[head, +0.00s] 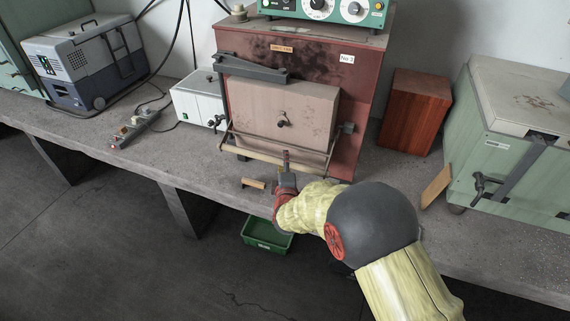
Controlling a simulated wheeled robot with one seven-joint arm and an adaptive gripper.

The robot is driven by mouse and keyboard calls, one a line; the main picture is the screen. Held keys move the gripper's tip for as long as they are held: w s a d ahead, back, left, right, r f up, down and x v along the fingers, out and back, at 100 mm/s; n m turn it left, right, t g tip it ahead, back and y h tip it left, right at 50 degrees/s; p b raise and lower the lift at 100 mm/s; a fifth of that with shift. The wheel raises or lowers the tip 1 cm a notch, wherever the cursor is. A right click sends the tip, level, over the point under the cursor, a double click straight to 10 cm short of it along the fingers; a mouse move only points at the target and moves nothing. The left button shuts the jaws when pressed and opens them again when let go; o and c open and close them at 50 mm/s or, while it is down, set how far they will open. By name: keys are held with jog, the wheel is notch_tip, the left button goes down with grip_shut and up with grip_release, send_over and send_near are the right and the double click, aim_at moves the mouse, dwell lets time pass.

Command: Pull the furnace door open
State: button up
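The red-brown furnace (355,105) stands on the bench, with scorch marks on its upper front. Its pale door (300,98) is on the front and looks closed. A pale bar handle (246,153) on metal side arms runs across below the door. My gripper (286,158) is at the bar, just right of its middle, and overlaps it in the picture. I see the gripper from behind and above, so its finger gap is hidden. I cannot tell whether it touches or grips the bar.
A green control unit (330,9) sits on the furnace. A white box (198,100) stands left, a wooden block (414,108) and a green cabinet (515,135) right. A small wooden piece (253,183) lies near the bench edge. A green bin (266,236) is below.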

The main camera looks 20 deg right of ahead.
jog(key=shift+c, duration=1.2)
grip_shut()
